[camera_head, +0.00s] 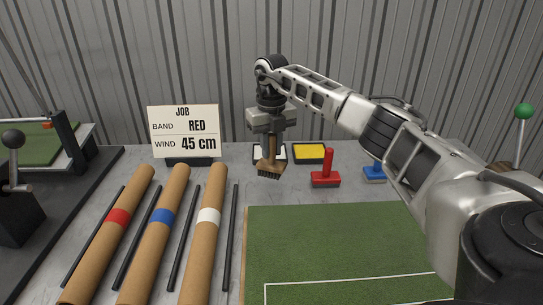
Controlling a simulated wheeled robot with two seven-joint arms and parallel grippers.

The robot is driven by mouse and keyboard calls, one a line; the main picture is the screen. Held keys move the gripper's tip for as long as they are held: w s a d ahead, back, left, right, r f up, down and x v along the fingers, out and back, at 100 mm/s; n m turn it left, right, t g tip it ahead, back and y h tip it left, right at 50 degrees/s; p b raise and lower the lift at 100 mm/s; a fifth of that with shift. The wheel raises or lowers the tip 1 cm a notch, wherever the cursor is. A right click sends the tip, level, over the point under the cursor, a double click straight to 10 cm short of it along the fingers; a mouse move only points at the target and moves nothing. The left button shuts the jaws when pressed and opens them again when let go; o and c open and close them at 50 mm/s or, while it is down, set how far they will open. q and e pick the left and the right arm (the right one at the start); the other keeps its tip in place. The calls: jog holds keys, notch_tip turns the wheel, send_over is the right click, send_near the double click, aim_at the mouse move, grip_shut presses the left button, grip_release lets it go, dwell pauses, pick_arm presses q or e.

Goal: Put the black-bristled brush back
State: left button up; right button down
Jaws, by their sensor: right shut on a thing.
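The black-bristled brush (270,167) has a brown wooden handle and block with dark bristles underneath. My right gripper (271,131) is shut on the top of its handle and points down. The brush hangs upright at the back of the table, in front of a white pad in a dark tray (282,152), which it partly hides. I cannot tell whether the bristles touch the table. My left gripper is not in view.
A yellow pad (309,153), a red-handled tool (326,178) and a blue tool (374,173) stand right of the brush. A job sign (184,132) stands left. Several brown tubes and dark rods lie at front left, beside green turf (340,250). My right arm crosses the right side.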

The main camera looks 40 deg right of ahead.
aim_at(271, 158)
jog(key=shift+w+d+f, duration=0.2)
jog(key=shift+f, duration=0.2)
jog(key=shift+f+p, duration=0.4)
jog(key=shift+f, duration=1.05)
jog(key=shift+f, duration=0.2)
jog(key=c, duration=1.3)
grip_release()
jog(key=shift+o, duration=0.2)
notch_tip(271, 158, up, 12)
jog(key=shift+r+b, duration=0.25)
jog(key=shift+b, duration=0.2)
jog(key=shift+f, duration=0.1)
